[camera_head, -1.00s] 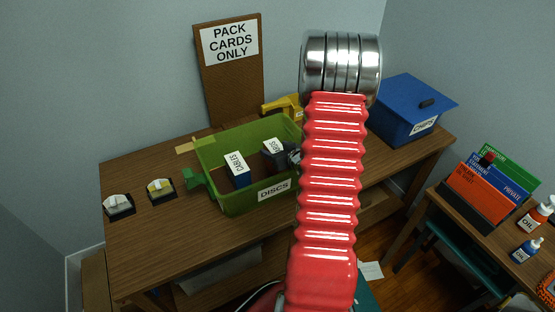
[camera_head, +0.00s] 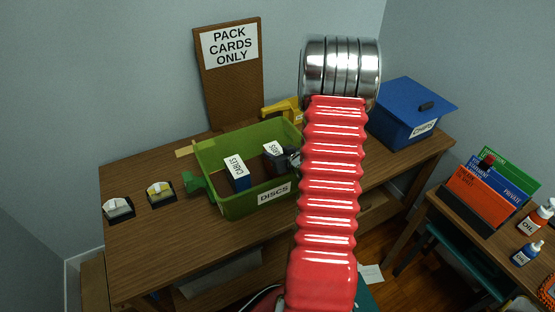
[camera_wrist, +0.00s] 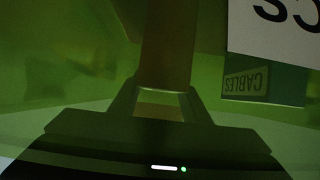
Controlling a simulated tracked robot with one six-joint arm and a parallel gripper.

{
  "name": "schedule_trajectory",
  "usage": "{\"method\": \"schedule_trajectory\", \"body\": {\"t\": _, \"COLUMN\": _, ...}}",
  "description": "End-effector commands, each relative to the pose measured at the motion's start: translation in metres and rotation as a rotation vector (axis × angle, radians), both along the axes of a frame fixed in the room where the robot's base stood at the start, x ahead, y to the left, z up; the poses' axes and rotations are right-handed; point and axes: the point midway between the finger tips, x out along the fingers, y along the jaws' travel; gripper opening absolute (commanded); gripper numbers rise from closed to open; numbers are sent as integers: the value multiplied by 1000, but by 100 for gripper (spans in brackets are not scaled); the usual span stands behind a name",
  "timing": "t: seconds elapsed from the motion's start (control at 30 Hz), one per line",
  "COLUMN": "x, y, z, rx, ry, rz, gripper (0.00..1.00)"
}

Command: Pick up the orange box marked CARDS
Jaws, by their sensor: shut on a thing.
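The green bin (camera_head: 230,209) labelled DISCS stands on the wooden table in the head view. My gripper (camera_head: 294,160) shows only partly at its right end, beside my red arm. In the wrist view my dark gripper (camera_wrist: 160,104) is closed around a brownish-orange upright thing (camera_wrist: 166,48), seen in green-tinted light. It looks like the orange box, but no CARDS marking is visible on it.
A CABLES box (camera_head: 237,174) and a dark box with a hard-to-read label (camera_head: 273,152) are in the bin. The CABLES label also shows inverted in the wrist view (camera_wrist: 245,83). A blue CHIPS box (camera_head: 405,110) stands right.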

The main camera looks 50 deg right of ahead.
Motion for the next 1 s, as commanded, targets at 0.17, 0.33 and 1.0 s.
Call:
{"method": "schedule_trajectory", "body": {"t": 0.17, "x": 0, "y": 0, "z": 4, "rx": -1, "ry": -1, "rz": 0, "gripper": 4}}
{"method": "schedule_trajectory", "body": {"t": 0.33, "x": 0, "y": 0, "z": 17, "rx": -2, "ry": -1, "rz": 1, "gripper": 4}}
{"method": "schedule_trajectory", "body": {"t": 1.0, "x": 1, "y": 0, "z": 97, "rx": -1, "ry": -2, "rz": 0, "gripper": 4}}
